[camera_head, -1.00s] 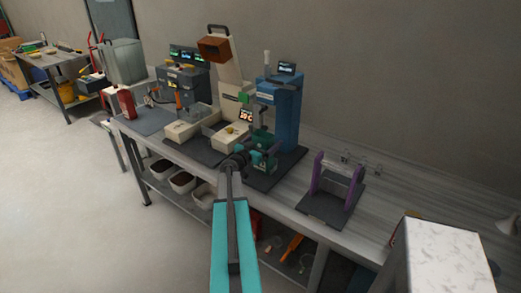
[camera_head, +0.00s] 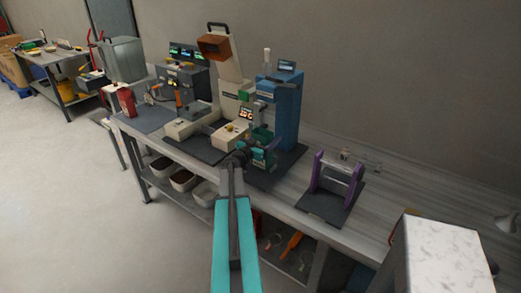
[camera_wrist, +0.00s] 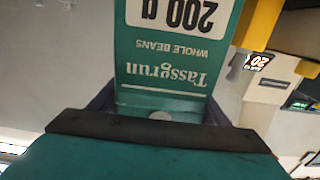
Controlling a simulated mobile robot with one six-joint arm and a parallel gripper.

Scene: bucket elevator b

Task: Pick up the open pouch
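In the head view the teal pouch (camera_head: 264,158) is at the foot of the blue machine, partly behind my gripper. My gripper (camera_head: 240,156) reaches it from the front left. Dark parts flank the pouch's near end in the wrist view. Whether the fingers touch it is hidden, and so is the pouch's mouth.
The blue machine (camera_head: 283,110) stands right behind the pouch. A cream machine (camera_head: 232,85) with a brown hopper stands to its left. A purple-framed stand (camera_head: 338,180) is to the right on the bench (camera_head: 300,208). Bins (camera_head: 182,180) sit on the shelf below.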

